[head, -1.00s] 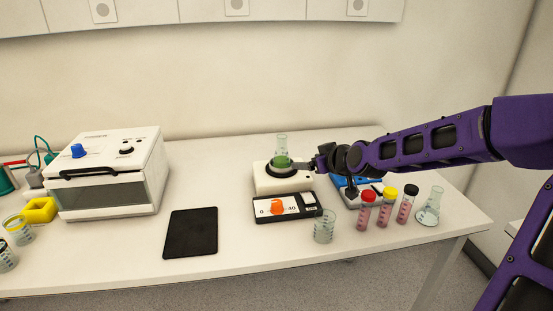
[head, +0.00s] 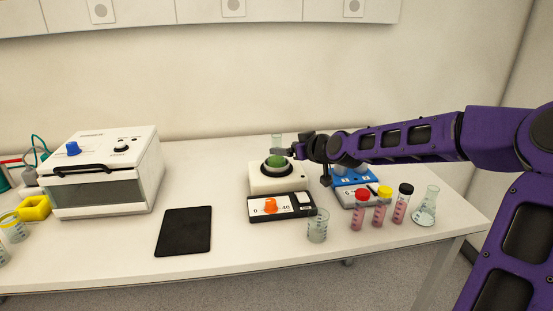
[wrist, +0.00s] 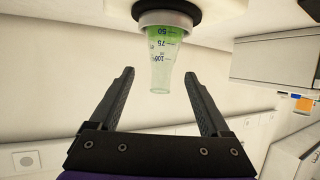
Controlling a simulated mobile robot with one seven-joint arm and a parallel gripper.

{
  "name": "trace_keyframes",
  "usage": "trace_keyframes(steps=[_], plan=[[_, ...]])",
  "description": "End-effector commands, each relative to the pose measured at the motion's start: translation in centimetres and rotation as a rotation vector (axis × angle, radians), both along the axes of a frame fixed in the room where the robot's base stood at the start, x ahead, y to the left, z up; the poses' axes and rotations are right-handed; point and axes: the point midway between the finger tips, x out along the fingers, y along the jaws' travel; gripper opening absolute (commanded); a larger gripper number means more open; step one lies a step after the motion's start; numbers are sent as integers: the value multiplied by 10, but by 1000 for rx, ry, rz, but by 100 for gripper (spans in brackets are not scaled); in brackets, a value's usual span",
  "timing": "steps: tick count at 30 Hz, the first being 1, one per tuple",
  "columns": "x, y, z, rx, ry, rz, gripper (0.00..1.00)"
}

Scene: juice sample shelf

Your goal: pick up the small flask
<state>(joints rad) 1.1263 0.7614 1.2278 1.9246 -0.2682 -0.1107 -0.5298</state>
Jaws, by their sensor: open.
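A small clear flask with green liquid (head: 275,161) stands upright on the white stirrer (head: 273,181). In the wrist view the flask (wrist: 161,70) appears upside down, its narrow neck between and beyond my finger tips. My gripper (head: 286,151) is open and empty, reaching in from the right at neck height. In the head view a finger covers part of the neck. In the wrist view my gripper (wrist: 158,75) shows a gap on both sides of the neck. A second, clear flask (head: 425,208) stands at the table's right end.
A black pad (head: 184,231) and a white box device (head: 100,170) lie left. Table between pad and stirrer is clear.

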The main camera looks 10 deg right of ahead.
Motion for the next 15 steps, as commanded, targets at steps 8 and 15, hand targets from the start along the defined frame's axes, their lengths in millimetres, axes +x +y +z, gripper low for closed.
trace_keyframes(steps=[8, 15], plan=[[29, 13, -13, 0, 0, 1, 81], [41, 20, -20, 0, 0, 2, 81]])
